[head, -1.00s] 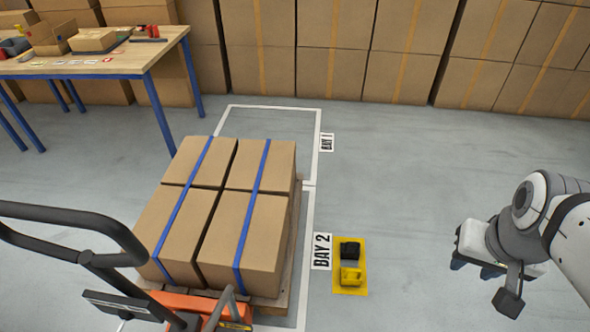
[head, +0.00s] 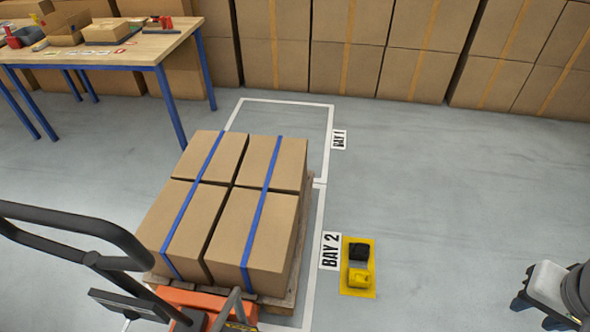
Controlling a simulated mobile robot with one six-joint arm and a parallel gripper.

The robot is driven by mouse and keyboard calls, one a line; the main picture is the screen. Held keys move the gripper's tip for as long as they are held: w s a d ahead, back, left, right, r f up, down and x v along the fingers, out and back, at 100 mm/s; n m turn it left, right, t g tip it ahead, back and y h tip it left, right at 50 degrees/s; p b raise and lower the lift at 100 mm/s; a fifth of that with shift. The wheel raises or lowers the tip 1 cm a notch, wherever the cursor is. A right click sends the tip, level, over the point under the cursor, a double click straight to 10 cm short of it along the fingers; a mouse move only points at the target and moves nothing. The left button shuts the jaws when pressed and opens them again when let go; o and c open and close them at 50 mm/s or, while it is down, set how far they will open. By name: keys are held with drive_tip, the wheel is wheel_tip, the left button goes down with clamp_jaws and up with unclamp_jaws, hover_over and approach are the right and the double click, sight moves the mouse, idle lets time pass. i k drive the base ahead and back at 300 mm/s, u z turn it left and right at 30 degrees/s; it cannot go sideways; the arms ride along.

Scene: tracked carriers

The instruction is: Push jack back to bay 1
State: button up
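The orange pallet jack (head: 190,299) is at the lower left, with its black handle (head: 75,225) reaching toward the near left edge. It is at the near end of a wooden pallet (head: 281,300) bearing strapped cardboard boxes (head: 235,210). The loaded pallet stands in bay 2, its far end close to the line between the bays. Bay 1 (head: 283,118), outlined in white behind it, shows empty floor. My gripper (head: 527,310) is at the lower right edge, well away from the jack. Its fingers show only partly, so its opening is unclear.
A yellow floor plate (head: 358,285) with a black and a yellow block lies right of the bay 2 label (head: 330,251). A workbench (head: 105,50) with blue legs stands back left. Stacked cartons (head: 350,45) line the back. Floor at the right is clear.

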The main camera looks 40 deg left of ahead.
sight(148, 305)
drive_tip(key=z, duration=0.05)
drive_tip(key=k, duration=1.9)
drive_tip(key=u, duration=1.55)
drive_tip(key=i, duration=1)
drive_tip(key=z, duration=0.7)
drive_tip(key=k, duration=0.15)
drive_tip(key=z, duration=0.45)
